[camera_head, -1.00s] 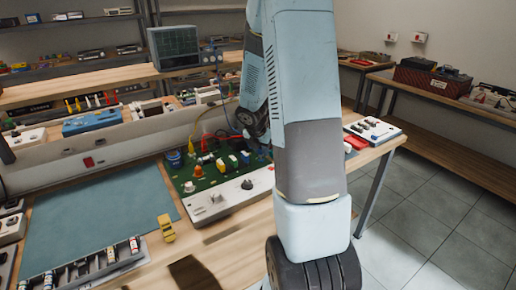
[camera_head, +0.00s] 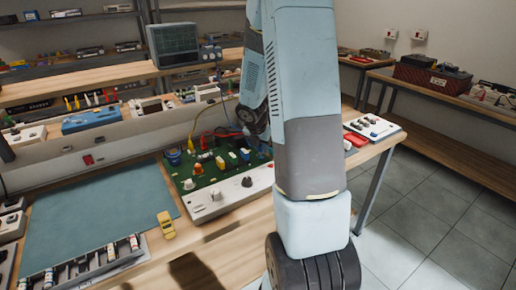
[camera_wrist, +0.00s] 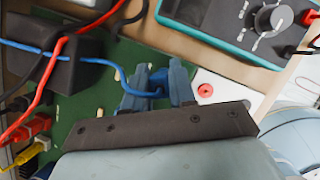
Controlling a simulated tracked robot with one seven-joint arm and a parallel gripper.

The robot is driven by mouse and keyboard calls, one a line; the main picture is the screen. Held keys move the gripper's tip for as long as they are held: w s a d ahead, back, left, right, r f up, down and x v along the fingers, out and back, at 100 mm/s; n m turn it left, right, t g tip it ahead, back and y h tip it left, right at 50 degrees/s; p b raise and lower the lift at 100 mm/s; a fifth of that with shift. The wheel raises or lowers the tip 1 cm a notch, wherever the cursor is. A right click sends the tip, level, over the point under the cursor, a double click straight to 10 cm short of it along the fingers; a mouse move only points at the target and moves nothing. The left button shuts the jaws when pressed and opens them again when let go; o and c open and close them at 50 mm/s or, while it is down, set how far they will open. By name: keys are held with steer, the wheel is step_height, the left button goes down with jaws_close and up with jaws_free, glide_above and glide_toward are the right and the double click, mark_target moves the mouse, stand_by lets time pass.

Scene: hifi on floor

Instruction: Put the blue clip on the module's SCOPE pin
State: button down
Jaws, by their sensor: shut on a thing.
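My gripper (camera_wrist: 157,88) is shut on the blue clip (camera_wrist: 157,80), which sits between its two bluish fingers in the wrist view. A blue lead (camera_wrist: 75,57) runs left from the clip. The module is a green board (camera_wrist: 90,88) that lies beneath the gripper; it also shows in the head view (camera_head: 206,184), left of my arm. In the head view my arm hides the gripper and the clip. I cannot make out the SCOPE pin or its label. I cannot tell whether the clip touches the board.
A black block (camera_wrist: 75,62) stands close left of the gripper, with a red lead across it. A teal meter with a dial (camera_wrist: 225,22) lies above right. An oscilloscope (camera_head: 173,46) stands on the shelf. A blue mat (camera_head: 95,225) offers clear room.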

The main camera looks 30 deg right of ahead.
steer(key=shift+f, duration=0.7)
stand_by(1.2)
steer(key=c, duration=0.8)
jaws_free()
steer(key=shift+c, duration=0.2)
steer(key=v, duration=1.3)
steer(key=shift+r, duration=0.3)
steer(key=shift+s+a, duration=0.1)
